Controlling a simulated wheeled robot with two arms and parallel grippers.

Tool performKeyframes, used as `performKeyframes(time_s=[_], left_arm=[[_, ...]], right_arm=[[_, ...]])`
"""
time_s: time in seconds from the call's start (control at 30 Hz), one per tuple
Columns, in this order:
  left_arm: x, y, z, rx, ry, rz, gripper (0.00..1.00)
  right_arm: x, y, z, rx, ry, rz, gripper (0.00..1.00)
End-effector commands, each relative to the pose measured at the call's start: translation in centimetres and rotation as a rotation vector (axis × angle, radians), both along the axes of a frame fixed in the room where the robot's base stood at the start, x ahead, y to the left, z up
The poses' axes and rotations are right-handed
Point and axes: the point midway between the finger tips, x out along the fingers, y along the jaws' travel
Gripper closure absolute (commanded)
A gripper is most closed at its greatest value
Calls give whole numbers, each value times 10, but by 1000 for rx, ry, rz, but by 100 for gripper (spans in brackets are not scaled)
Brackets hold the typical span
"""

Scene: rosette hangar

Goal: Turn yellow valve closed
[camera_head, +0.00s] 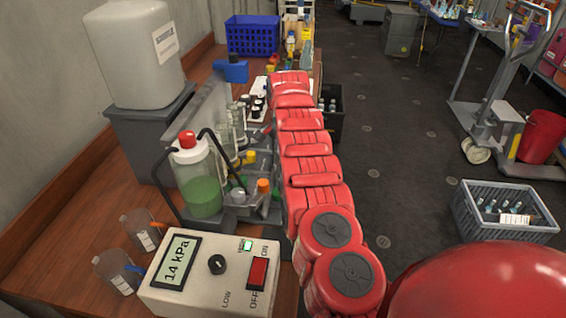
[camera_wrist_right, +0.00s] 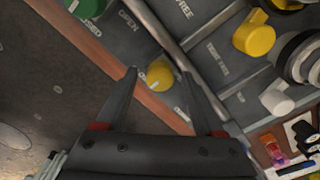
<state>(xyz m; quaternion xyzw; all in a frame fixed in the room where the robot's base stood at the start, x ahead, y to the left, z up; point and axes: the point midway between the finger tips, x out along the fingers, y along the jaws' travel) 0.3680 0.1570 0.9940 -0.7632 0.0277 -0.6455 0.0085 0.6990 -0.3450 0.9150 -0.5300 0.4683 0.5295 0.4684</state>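In the right wrist view, a small round yellow valve knob (camera_wrist_right: 160,75) sits on a dark grey panel (camera_wrist_right: 205,72) with OPEN and CLOSED lettering, close to a brown wooden edge. My right gripper (camera_wrist_right: 157,86) is open, its two black fingers on either side of the knob as seen from the wrist. I cannot tell whether they touch it. A second, larger yellow knob (camera_wrist_right: 254,35) is to the upper right. In the head view, a red arm of mine runs up the bench's right side; its gripper is hidden. My left gripper is not in view.
A green knob (camera_wrist_right: 88,5) and a white knob (camera_wrist_right: 277,98) are near in the wrist view. The bench holds a bottle of green liquid (camera_head: 203,198), a pressure control box (camera_head: 195,280), a white tank (camera_head: 133,50) and a blue crate (camera_head: 252,36). Dark floor lies right.

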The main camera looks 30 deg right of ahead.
Motion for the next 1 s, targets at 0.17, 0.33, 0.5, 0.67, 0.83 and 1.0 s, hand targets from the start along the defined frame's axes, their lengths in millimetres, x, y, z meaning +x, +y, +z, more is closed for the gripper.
performKeyframes(time_s=[0.17, 0.33, 0.5, 0.67, 0.83, 1.0], left_arm=[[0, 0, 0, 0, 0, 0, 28], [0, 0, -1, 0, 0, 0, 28], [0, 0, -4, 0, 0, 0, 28], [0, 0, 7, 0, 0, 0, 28], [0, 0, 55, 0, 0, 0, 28], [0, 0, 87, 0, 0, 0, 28]], right_arm=[[0, 0, 0, 0, 0, 1, 28], [0, 0, 3, 1, 0, 0, 28], [1, -1, 28, 0, -5, 0, 28], [-1, -3, 65, -2, -1, -1, 28], [0, 1, 113, 0, 2, 3, 28], [0, 0, 146, 0, 1, 1, 28]])
